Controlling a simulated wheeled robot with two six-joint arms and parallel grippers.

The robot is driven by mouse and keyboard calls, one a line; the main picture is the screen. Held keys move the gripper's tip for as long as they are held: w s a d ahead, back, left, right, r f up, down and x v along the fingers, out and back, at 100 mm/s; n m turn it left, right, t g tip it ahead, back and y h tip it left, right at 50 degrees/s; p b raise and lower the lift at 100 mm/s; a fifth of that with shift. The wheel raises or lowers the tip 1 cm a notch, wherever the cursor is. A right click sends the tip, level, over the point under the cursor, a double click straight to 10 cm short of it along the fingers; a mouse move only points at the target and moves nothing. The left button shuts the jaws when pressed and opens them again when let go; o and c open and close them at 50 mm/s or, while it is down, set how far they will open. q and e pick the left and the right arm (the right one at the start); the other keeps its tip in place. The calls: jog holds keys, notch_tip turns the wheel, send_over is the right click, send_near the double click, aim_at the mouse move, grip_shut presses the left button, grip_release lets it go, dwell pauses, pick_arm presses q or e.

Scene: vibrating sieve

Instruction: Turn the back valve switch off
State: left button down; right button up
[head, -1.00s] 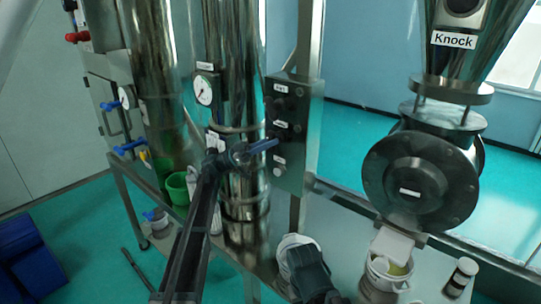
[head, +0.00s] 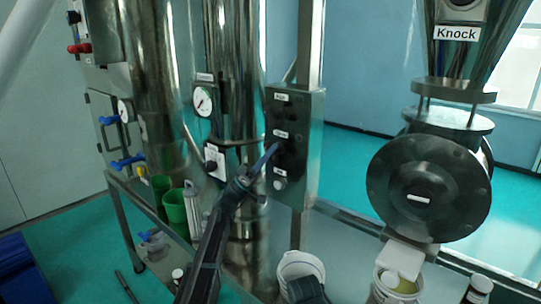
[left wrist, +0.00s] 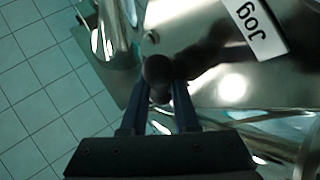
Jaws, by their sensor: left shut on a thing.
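A grey control box (head: 312,145) with dark knobs and several white labels stands at the middle of the head view. My left gripper (head: 272,152) reaches up to its front face from the lower left. In the left wrist view, its two fingers (left wrist: 161,90) are closed around a dark round knob (left wrist: 157,68), with a "Jog" label (left wrist: 254,28) at the upper right. The fingers hide the lower part of this knob. I cannot tell which switch is named the back valve. My right gripper's fingers do not show.
Tall steel columns (head: 165,80) and a pressure gauge (head: 203,100) stand left of the box. Blue valve handles (head: 127,163) are further left. A green cup (head: 175,207), white buckets (head: 300,268) and a round steel flange (head: 430,190) are nearby.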

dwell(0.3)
pick_arm(q)
jog(key=c, duration=0.7)
grip_release()
jog(key=shift+a+f+b, duration=0.25)
jog(key=shift+f+b, duration=0.2)
jog(key=shift+b+v, duration=4.8)
jog(key=shift+v, duration=1.65)
jog(key=shift+a+r, duration=0.1)
